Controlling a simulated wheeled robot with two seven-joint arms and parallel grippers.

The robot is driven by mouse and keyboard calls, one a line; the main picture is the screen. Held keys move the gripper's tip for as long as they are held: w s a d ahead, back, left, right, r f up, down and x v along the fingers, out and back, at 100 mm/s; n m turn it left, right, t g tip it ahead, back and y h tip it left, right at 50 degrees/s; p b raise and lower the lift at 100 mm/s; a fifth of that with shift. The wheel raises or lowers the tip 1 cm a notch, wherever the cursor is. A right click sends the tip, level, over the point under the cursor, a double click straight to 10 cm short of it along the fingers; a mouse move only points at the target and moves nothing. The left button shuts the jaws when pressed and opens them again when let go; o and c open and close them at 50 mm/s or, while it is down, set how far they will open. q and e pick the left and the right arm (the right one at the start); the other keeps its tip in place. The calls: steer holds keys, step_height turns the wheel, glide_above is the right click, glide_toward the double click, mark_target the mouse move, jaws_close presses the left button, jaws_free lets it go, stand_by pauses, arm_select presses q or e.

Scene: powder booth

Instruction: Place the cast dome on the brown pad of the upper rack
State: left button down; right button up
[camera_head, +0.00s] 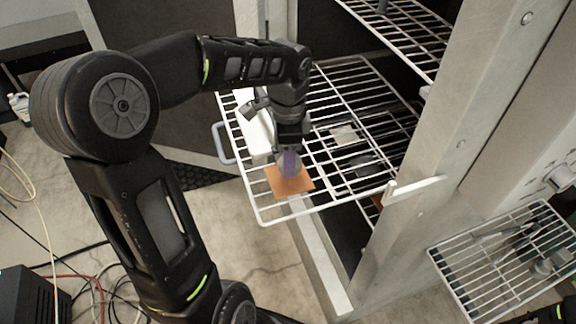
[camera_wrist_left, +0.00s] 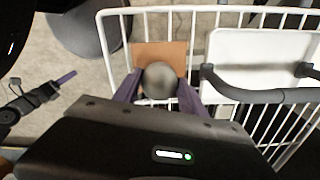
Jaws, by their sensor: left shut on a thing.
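My left gripper (camera_head: 289,163) reaches over the front corner of the upper wire rack (camera_head: 262,207), with its purple fingers pointing down. In the left wrist view, the fingers (camera_wrist_left: 158,93) are shut on the grey, rounded cast dome (camera_wrist_left: 158,79). The dome overlaps the brown pad (camera_head: 290,183), a flat square on the rack, which also shows behind the dome in the left wrist view (camera_wrist_left: 175,52). Whether the dome touches the pad is unclear. A dark part with a purple finger (camera_wrist_left: 62,78), apparently my right gripper, shows at the left of the wrist view; its opening is unclear.
A cream pad (camera_head: 343,134) and a grey pad (camera_head: 367,164) lie to the right. A pale booth post (camera_head: 440,150) rises right of the rack. Another wire shelf (camera_head: 480,290) holds dark items.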

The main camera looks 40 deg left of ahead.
arm_select(q)
steer(key=shift+f, duration=1.85)
steer(key=shift+f, duration=0.2)
steer(key=c, duration=0.6)
jaws_free()
steer(key=shift+c, duration=0.2)
steer(key=shift+r, duration=0.1)
step_height(320, 180, up, 12)
steer(key=shift+r, duration=0.1)
